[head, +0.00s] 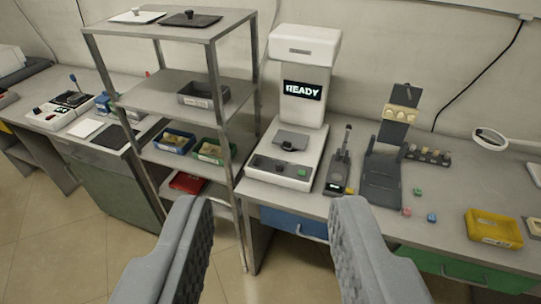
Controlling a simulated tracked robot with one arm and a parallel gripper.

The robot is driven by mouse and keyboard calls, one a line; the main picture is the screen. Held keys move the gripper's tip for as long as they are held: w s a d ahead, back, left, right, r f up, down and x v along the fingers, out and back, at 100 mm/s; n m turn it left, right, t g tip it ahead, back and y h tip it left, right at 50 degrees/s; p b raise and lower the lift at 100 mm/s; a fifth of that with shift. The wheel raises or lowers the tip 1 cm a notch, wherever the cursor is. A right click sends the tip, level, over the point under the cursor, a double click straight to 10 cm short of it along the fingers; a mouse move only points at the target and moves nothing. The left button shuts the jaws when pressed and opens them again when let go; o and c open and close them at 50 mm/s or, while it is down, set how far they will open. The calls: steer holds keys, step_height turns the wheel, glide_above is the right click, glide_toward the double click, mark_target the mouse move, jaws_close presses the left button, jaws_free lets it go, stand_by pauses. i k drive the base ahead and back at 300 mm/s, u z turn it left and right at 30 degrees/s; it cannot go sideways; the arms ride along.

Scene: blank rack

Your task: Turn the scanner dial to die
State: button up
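The scanner (307,50) is a tall white machine on the bench, right of the rack, with a lit display (303,90) reading "READY". Its low front base carries a grey plate with a black handle (288,143) and a sloped control panel (281,170). The panel has a green button (303,171) at its right and small dark controls to the left; which is the dial, and its setting, are too small to tell. My gripper (268,208) is open and empty, its two grey fingers wide apart in front of and below the scanner, touching nothing.
A metal shelf rack (217,115) with trays and bins stands close left of the scanner. A black handheld device (340,165) and a dark stand (382,175) stand close to its right. A yellow bin (493,228) and small cubes lie farther right. Floor is clear at left.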

mark_target(279, 168)
steer(key=z, duration=0.05)
steer(key=i, duration=1.5)
